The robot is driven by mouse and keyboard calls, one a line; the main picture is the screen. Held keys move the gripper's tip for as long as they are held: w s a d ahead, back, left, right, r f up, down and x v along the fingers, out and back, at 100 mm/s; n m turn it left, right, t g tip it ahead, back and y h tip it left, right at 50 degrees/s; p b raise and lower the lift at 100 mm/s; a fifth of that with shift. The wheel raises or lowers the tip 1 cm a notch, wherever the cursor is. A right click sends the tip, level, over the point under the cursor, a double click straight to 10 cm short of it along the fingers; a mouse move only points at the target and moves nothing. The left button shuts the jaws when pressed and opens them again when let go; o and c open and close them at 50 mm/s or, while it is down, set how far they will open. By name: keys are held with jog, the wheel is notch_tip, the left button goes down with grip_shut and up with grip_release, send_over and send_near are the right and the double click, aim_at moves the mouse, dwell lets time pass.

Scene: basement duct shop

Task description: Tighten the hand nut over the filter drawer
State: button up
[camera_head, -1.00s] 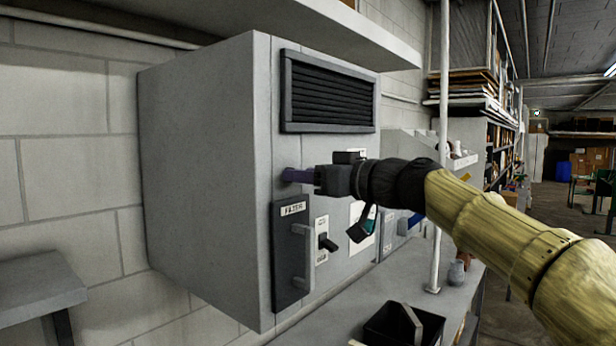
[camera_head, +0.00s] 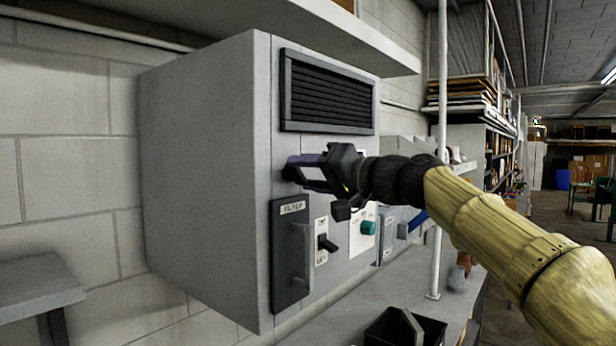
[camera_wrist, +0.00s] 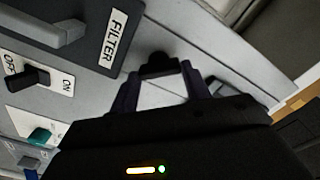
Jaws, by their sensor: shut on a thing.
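The filter drawer (camera_head: 290,255) is a dark panel with a grey handle and a FILTER label, low on the front of a grey cabinet (camera_head: 205,180). It also shows at the upper left of the wrist view (camera_wrist: 75,30). My gripper (camera_head: 294,172) is just above the drawer, its fingers against the cabinet front. The hand nut (camera_wrist: 158,64) is a dark piece between my fingertips in the wrist view. My gripper is shut on it. The fingers hide most of the nut in the head view.
An OFF/ON switch (camera_head: 326,243) and a teal knob (camera_head: 368,227) sit right of the drawer. A louvred vent (camera_head: 328,92) is above my gripper. A white post (camera_head: 441,150) stands close to my forearm. A black bin (camera_head: 385,330) is on the bench below.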

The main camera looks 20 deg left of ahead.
jog(key=m, duration=0.4)
jog(key=shift+w+m, duration=0.1)
jog(key=shift+m, duration=0.2)
jog(key=shift+f+m, duration=0.1)
jog(key=shift+m, duration=1.8)
jog(key=o, duration=1)
jog(key=shift+d, duration=0.1)
jog(key=shift+f, duration=0.1)
